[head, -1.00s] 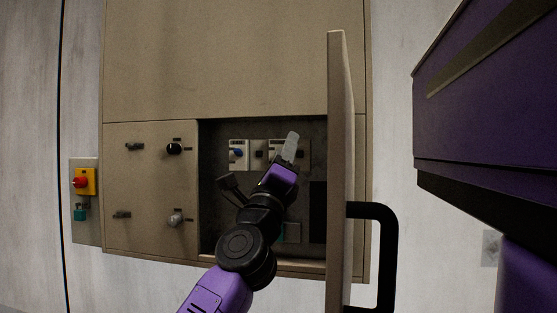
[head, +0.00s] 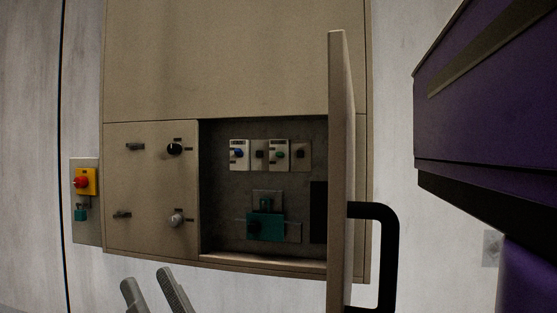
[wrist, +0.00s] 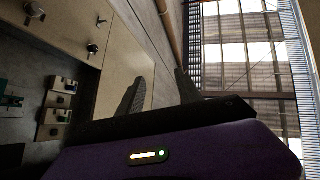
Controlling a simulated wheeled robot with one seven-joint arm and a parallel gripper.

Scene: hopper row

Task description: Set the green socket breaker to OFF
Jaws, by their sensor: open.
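The breaker with the green toggle (head: 279,154) sits in the upper row of the open cabinet bay, right of the breaker with the blue toggle (head: 238,153). Its toggle is too small for me to tell ON from OFF. A teal socket block (head: 265,226) is mounted lower in the bay. My gripper (head: 145,277) is open and empty at the bottom of the head view, below and left of the bay, apart from the breakers. Its spread fingers also show in the wrist view (wrist: 160,79), where the bay is at the left edge.
The bay's open door (head: 340,170) stands out at its right, with a black handle (head: 388,250). Left of the bay is a panel with a black knob (head: 174,149) and a grey knob (head: 176,219). A red emergency button (head: 81,182) is farther left.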

